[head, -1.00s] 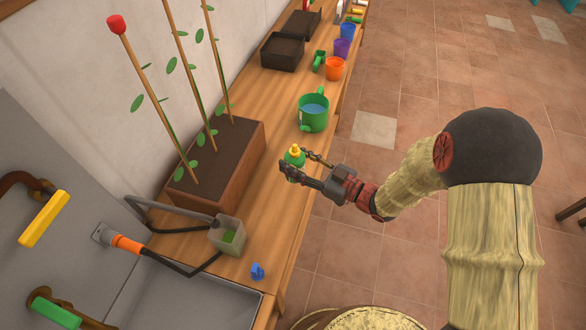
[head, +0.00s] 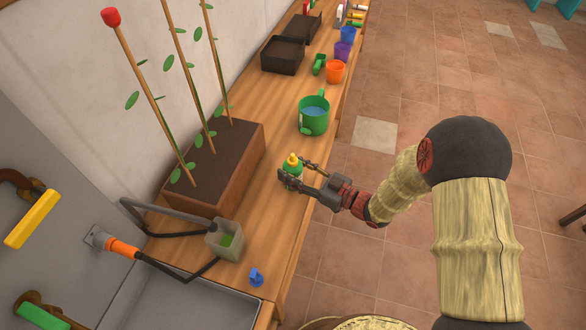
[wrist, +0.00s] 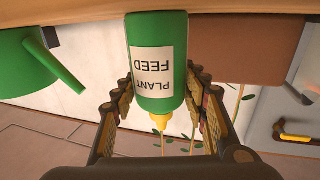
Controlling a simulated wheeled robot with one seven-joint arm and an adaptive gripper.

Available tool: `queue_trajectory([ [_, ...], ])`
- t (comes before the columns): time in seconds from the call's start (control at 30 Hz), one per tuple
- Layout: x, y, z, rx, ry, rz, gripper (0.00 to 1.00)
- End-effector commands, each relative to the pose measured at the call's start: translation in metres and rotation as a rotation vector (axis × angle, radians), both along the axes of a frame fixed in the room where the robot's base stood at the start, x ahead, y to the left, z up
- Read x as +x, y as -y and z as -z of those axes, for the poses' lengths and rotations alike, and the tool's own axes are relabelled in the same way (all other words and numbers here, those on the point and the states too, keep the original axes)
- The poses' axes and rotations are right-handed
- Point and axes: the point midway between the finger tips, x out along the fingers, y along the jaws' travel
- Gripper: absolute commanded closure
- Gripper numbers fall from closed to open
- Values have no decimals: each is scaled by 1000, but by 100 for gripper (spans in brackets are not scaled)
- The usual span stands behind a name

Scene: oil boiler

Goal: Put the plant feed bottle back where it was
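The plant feed bottle (head: 296,174) is green with a yellow tip and a white label. It is upright over the wooden bench, near its front edge, between the watering can and the sink. In the wrist view the bottle (wrist: 159,70) shows upside down, with its label facing me. My gripper (head: 294,171) reaches in from the right with one finger on each side of the bottle.
A green watering can (head: 314,118) stands farther along the bench (head: 262,232). A brown planter (head: 232,175) with staked plants is behind the bottle. Bench around the bottle is clear.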

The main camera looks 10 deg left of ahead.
Motion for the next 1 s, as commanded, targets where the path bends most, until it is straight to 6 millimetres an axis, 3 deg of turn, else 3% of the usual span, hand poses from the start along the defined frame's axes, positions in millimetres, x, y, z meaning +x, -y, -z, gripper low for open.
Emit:
queue_trajectory([
  [0.27,0,0,0,0,0,0,39],
  [0.63,0,0,-4,0,0,0,39],
  [0.77,-4,15,-4,-1,-1,4,39],
  [1.0,-20,60,-5,1,-2,5,39],
])
